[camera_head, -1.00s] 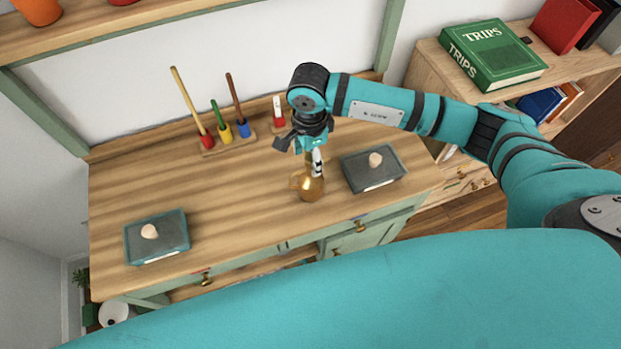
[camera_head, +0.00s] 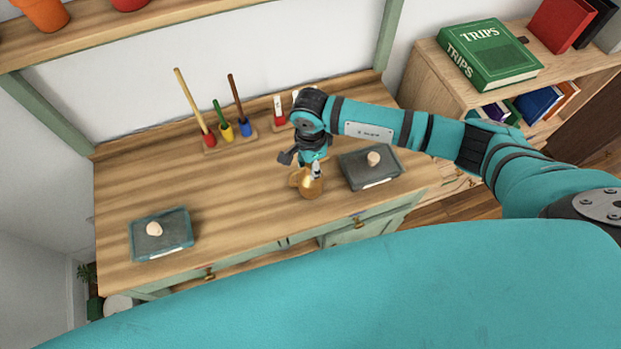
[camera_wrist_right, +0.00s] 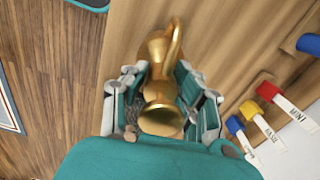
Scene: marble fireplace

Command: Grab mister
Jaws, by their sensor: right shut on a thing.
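The mister is a shiny brass vessel with a curved handle or spout. It is near the front middle of the wooden worktop in the head view (camera_head: 307,184) and at the centre of the right wrist view (camera_wrist_right: 161,112). My right gripper (camera_head: 315,168) reaches down from above and is shut on the mister. In the right wrist view its fingers (camera_wrist_right: 160,92) lie on both sides of the brass body. I cannot tell whether the base touches the worktop. My left gripper is not in view.
A dark tray (camera_head: 360,180) with a pale lump stands close right of the mister; a similar tray (camera_head: 146,250) is at the left. Coloured-handled tools stand in a wooden rack (camera_head: 216,147) behind. A bookshelf (camera_head: 420,90) is at the right. The worktop's left middle is clear.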

